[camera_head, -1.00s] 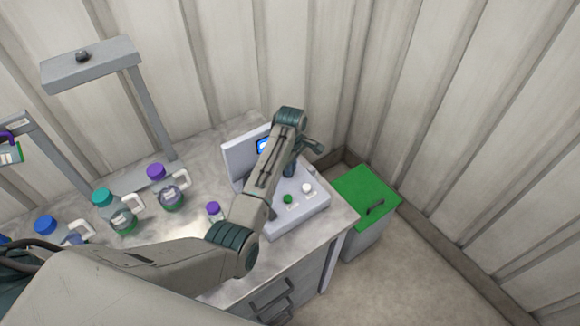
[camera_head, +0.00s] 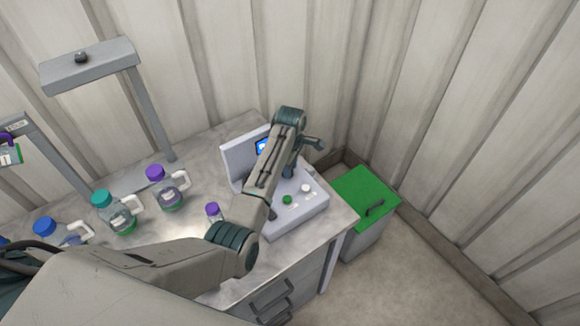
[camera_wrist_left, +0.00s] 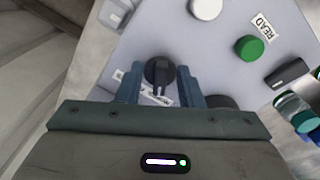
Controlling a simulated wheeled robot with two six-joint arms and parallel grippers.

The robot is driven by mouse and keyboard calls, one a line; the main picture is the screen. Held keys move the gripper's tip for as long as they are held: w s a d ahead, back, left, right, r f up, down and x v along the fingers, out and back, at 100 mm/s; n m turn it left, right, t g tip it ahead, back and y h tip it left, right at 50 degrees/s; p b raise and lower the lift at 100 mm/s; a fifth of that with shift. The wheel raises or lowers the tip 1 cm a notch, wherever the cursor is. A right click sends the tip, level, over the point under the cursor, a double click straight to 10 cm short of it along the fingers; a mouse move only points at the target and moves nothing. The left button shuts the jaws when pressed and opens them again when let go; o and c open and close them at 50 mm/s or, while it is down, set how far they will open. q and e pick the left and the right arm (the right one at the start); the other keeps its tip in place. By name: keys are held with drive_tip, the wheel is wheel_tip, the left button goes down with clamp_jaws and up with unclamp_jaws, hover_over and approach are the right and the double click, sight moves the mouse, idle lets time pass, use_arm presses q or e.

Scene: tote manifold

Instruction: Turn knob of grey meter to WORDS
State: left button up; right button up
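The grey meter (camera_head: 312,212) is a light grey box with an upright screen panel (camera_head: 236,160) on the table; my left arm covers part of it. A black round knob (camera_wrist_left: 159,71) with a raised grip bar shows in the left wrist view on the meter's face. My left gripper (camera_wrist_left: 160,80) has its two blue fingers apart, one on each side of the knob, with narrow gaps seeming to remain. A white label under the knob is partly hidden, and its words cannot be read. My right gripper is not in view.
The meter also has a green button (camera_wrist_left: 249,48) beside a READ label (camera_wrist_left: 263,25) and a white button (camera_wrist_left: 206,8). Several capped bottles, one purple-capped (camera_head: 165,188), stand left on the table. A green-lidded bin (camera_head: 358,192) stands right of it.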

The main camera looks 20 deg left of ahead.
use_arm(q)
drive_tip(key=shift+r+b, duration=0.3)
drive_tip(key=shift+r, duration=0.15)
wheel_tip(320, 180, up, 6)
drive_tip(key=shift+d+r+b, duration=0.1)
drive_tip(key=shift+r+b, duration=0.15)
drive_tip(key=shift+b, duration=1)
drive_tip(key=shift+r+p, duration=0.95)
drive_tip(key=shift+r, duration=0.75)
drive_tip(key=shift+f, duration=0.15)
